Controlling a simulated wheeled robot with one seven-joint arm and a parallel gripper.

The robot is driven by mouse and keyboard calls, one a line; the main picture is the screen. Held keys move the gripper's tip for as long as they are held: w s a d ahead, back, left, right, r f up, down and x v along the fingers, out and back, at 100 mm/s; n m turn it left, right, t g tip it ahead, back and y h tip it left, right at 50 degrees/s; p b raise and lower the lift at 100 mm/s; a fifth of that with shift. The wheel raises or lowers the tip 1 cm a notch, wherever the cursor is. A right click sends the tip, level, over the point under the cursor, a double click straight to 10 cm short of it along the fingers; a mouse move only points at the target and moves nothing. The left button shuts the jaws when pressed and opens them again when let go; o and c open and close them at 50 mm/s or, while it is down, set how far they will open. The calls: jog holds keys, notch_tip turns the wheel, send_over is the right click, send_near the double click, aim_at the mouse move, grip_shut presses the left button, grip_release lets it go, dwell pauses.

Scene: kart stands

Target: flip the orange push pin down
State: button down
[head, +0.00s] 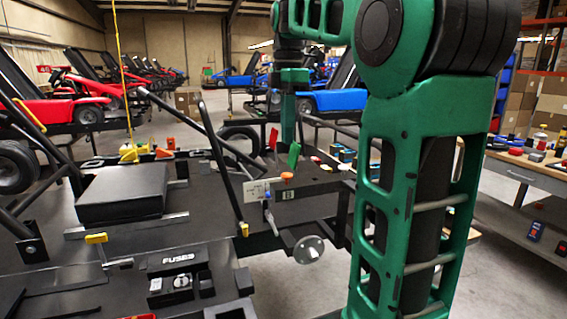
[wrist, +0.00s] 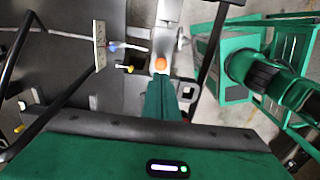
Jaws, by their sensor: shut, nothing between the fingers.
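The orange push pin (head: 287,177) shows as a small round orange head at the edge of the dark bench, right of a white plate. In the wrist view the orange push pin (wrist: 160,64) is just beyond my fingertips. My gripper (head: 288,146) points down above and slightly behind the pin in the head view. In the wrist view the green fingers of my gripper (wrist: 161,80) are together, with nothing held. I cannot tell whether the fingertips touch the pin. The pin's lower part is hidden.
A white plate (head: 255,190) with a blue-tipped lever stands beside the pin. A black bent bar (head: 222,160) rises to the left. A round silver disc (head: 309,249) sits below.

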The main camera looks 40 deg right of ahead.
aim_at(288, 174)
jog(key=shift+f, duration=4)
notch_tip(288, 174, down, 2)
jog(key=shift+s+f, duration=0.3)
jog(key=shift+f, duration=0.05)
jog(key=shift+r, duration=0.35)
jog(key=shift+w+r, duration=0.75)
jog(key=shift+r, duration=0.3)
notch_tip(288, 174, up, 12)
jog(key=s, duration=0.1)
jog(key=shift+r, duration=0.25)
